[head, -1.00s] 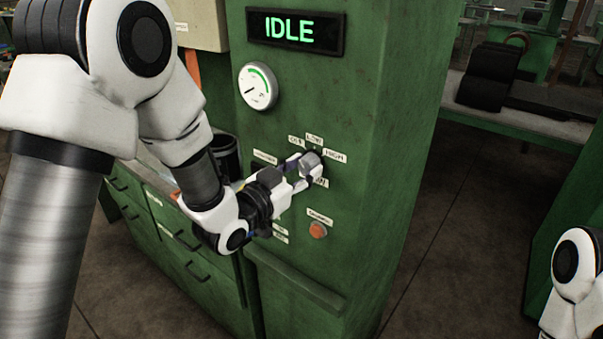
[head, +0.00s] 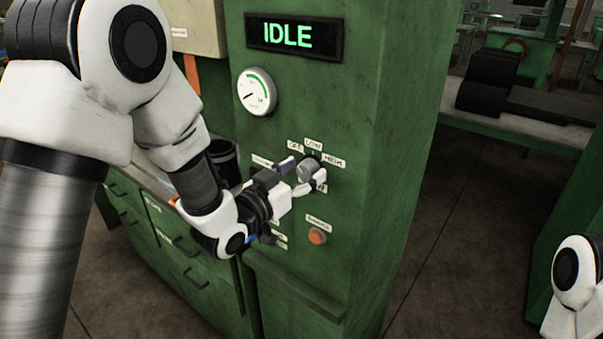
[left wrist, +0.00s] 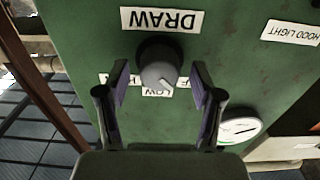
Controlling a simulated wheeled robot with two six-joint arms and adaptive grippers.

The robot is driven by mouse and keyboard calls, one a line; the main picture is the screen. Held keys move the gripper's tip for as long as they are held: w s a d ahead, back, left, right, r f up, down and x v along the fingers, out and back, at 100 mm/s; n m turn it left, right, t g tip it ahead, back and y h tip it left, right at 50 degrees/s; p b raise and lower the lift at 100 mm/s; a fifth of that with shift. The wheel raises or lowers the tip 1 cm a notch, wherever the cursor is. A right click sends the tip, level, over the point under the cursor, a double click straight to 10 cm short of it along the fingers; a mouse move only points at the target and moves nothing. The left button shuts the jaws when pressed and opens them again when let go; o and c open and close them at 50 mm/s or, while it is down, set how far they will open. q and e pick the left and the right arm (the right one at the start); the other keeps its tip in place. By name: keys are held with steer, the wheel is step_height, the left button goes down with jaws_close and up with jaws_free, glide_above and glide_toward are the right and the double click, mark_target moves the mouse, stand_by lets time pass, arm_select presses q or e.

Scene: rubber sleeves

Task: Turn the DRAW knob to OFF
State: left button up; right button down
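The DRAW knob (head: 307,169) is a grey round knob on the green panel, below the IDLE display. It also shows in the left wrist view (left wrist: 159,62), upside down, where its pale pointer line is at the LOW label (left wrist: 157,92), slightly towards the partly hidden OFF label (left wrist: 184,82). The DRAW label (left wrist: 161,20) is clear. My left gripper (head: 296,178) is open in front of the knob. In the left wrist view its fingers (left wrist: 158,82) stand on both sides of the knob with gaps. My right gripper is out of view.
An orange button (head: 317,236) sits below the knob, and a round gauge (head: 257,91) above left. The display (head: 294,35) reads IDLE. A green drawer cabinet (head: 175,255) stands at left, with a dark cup (head: 224,160) on top. Open floor lies to the right.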

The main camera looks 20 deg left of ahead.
arm_select(q)
steer(key=shift+f, duration=0.1)
steer(key=shift+s, duration=0.15)
steer(key=v, duration=0.7)
steer(key=s+f+n+g+y+b, duration=0.1)
steer(key=s+f+g, duration=0.3)
steer(key=f, duration=1)
steer(key=s+f+g+y+b, duration=0.1)
steer(key=s+f+g, duration=0.25)
steer(key=f, duration=1.15)
steer(key=s+a+f+n+g+y, duration=0.1)
steer(key=s+f+g, duration=0.3)
steer(key=s+f, duration=0.4)
steer(key=s+a+f+n+g+y, duration=0.2)
steer(key=s+f, duration=0.6)
steer(key=s, duration=0.4)
steer(key=a+g+y, duration=0.1)
steer(key=a+g, duration=0.1)
steer(key=g, duration=0.1)
steer(key=shift+s+b, duration=0.35)
